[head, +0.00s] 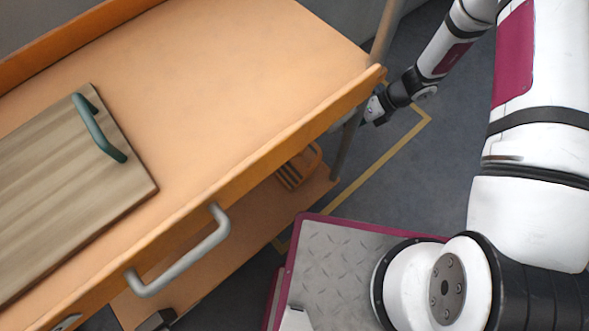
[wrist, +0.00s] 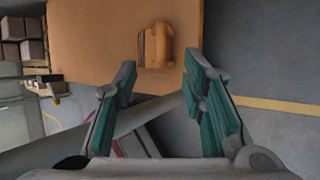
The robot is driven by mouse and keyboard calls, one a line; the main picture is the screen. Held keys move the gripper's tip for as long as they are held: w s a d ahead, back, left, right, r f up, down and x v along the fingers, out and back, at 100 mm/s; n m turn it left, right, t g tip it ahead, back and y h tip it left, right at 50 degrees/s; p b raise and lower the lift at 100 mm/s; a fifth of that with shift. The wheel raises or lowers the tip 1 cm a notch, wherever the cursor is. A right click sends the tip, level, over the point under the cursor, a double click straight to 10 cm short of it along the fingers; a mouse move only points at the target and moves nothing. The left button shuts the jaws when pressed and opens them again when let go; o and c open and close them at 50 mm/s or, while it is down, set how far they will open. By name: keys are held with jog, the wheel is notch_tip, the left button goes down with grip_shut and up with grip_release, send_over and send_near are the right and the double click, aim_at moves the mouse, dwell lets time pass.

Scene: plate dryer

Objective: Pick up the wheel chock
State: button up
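The wheel chock (head: 300,167) is a small orange block with dark slots. It lies on the lower shelf of the orange cart, near that shelf's right end and partly under the top. In the wrist view the chock (wrist: 157,46) shows ahead of the fingers, between the two tips in the picture. My gripper (wrist: 158,72) is open and empty, with green pads on its fingers. It does not touch the chock. In the head view my gripper is beside the cart's right corner, and its fingers are mostly hidden behind the cart.
The orange cart top (head: 230,70) overhangs the lower shelf (head: 245,215). A grey post (head: 347,145) stands at its corner, and a grey pole (wrist: 75,128) crosses below the fingers. A wooden board (head: 60,200) with a green handle lies on top.

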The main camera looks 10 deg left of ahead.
aim_at(315, 143)
jog(key=b+x, duration=0.2)
jog(key=x, duration=0.6)
jog(key=shift+f, duration=0.1)
jog(key=shift+b+x, duration=1.6)
jog(key=shift+x, duration=1.05)
grip_shut()
